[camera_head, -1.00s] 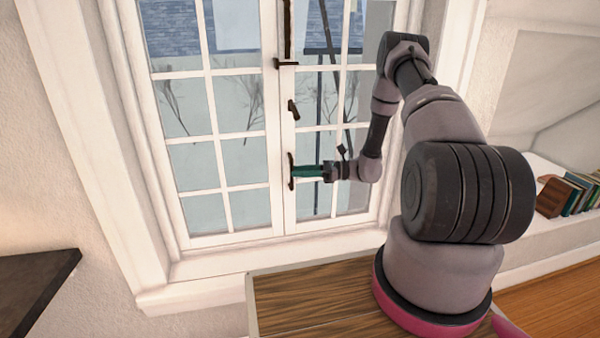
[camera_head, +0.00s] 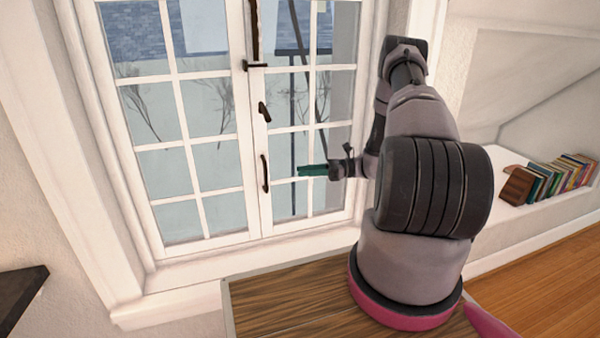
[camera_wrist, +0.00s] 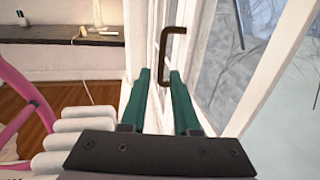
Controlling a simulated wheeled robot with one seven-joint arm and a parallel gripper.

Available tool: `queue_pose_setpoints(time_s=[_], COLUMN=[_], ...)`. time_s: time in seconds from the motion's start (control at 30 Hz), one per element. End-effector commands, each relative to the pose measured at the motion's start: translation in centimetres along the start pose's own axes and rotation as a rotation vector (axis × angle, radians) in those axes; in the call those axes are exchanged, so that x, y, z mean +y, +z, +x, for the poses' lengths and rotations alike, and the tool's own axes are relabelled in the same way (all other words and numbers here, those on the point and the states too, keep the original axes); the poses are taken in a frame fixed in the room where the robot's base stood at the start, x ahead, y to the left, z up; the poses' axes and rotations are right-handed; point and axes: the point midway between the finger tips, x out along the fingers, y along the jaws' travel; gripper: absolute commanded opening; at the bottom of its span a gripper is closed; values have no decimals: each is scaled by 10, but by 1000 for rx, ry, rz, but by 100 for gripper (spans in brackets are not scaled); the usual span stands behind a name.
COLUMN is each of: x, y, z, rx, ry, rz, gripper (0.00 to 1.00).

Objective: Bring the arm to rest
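My gripper (camera_head: 300,171) has green fingers and is in front of the tall white window, to the right of the dark lower handle (camera_head: 265,173) and apart from it. In the wrist view, the two fingers (camera_wrist: 160,74) stand apart with nothing between them. The bent dark handle (camera_wrist: 168,52) is beyond the fingertips there. My arm reaches out from its base and bends down to the gripper, so it is still extended toward the window.
The white window frame (camera_head: 201,277) and its sill are close ahead. A row of books (camera_head: 545,182) stands on a white ledge at right. A dark surface (camera_head: 18,295) juts in at lower left. In the wrist view, a dark shelf (camera_wrist: 60,37) carries small items. Wood floor shows at right.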

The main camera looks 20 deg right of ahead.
Motion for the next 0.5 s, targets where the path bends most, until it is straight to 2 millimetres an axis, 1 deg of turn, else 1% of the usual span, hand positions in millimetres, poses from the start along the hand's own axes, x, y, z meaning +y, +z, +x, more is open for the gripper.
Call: queue_pose_setpoints(time_s=[0.37, 0.47, 0.5], x=[0, 0, 1], y=[1, 11, 19], z=[1, 3, 5], rx=[3, 23, 39], ry=[2, 22, 38], rz=[-3, -22, -36], gripper=[30, 30, 30])
